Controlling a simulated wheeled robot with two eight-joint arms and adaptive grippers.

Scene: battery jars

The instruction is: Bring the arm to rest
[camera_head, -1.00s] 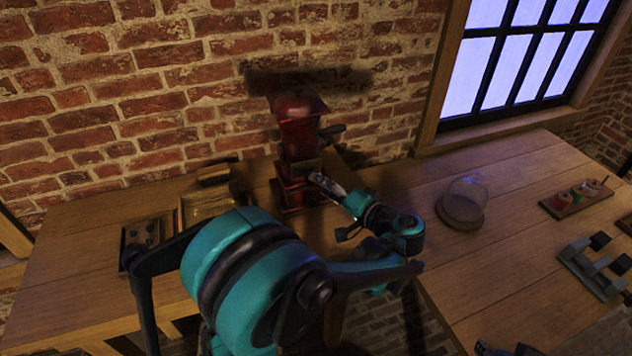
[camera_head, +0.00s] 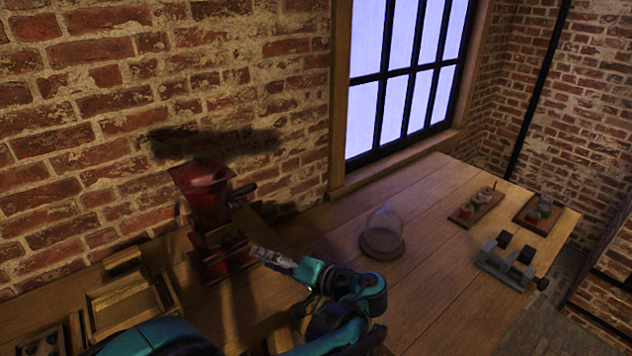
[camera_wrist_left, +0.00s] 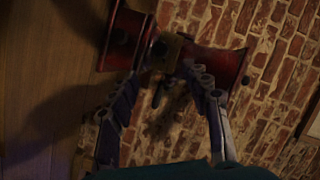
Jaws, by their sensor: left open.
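My left gripper (camera_head: 262,254) is open, beside the right side of a dark red machine (camera_head: 206,200) that stands on the bench against the brick wall. In the left wrist view the open fingers (camera_wrist_left: 160,78) point towards the red machine (camera_wrist_left: 222,62), which appears sideways, and nothing shows held between them. I cannot tell whether a fingertip touches the machine. My left arm (camera_head: 340,300) reaches in from the bottom of the head view. My right gripper is not in view.
A glass dome on a round wooden base (camera_head: 382,244) stands right of my gripper. Farther right are a grey rack (camera_head: 505,264) and two small trays (camera_head: 475,207) (camera_head: 538,213) with little items. A wooden tray (camera_head: 125,308) lies left. The bench between dome and rack is clear.

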